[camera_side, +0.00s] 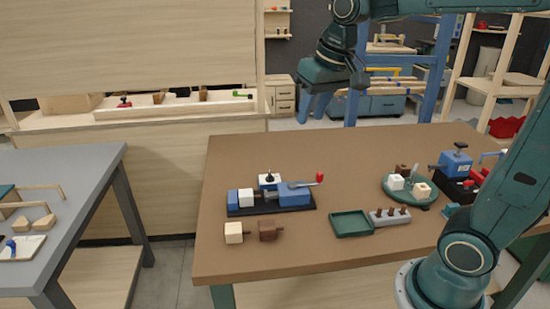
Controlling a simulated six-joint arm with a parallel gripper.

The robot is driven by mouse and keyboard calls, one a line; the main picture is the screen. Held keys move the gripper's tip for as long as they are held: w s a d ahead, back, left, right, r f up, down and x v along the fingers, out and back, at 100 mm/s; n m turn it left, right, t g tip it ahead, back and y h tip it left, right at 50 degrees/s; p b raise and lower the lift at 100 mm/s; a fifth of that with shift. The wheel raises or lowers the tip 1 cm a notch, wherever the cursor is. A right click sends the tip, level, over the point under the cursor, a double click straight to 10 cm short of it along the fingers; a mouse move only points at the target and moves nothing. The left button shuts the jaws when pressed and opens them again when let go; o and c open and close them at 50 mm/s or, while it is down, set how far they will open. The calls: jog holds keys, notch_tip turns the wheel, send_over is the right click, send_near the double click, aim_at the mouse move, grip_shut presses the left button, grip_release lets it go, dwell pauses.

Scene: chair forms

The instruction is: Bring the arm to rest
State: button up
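My gripper (313,106) hangs at the top centre, high above the far edge of the brown table (330,160). Its two fingers point down with a gap between them, and nothing shows between them. My arm reaches it from the base at the right, passing over the top of the picture.
On the table stand a blue vise (294,196) on a black plate, white and brown blocks (234,232), a green tray (351,223), a grey peg holder (390,217) and a round green plate (410,203). A grey table (60,170) stands left. The table's far left is clear.

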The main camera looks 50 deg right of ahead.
jog(key=s+a+f+n+t, duration=0.1)
jog(key=s+a+f, duration=0.1)
jog(key=s, duration=0.5)
jog(key=s+a+f+n+t, duration=0.1)
jog(key=s+a+f+n, duration=0.1)
jog(key=s, duration=0.6)
jog(key=shift+s+f, duration=0.2)
jog(key=shift+f, duration=0.25)
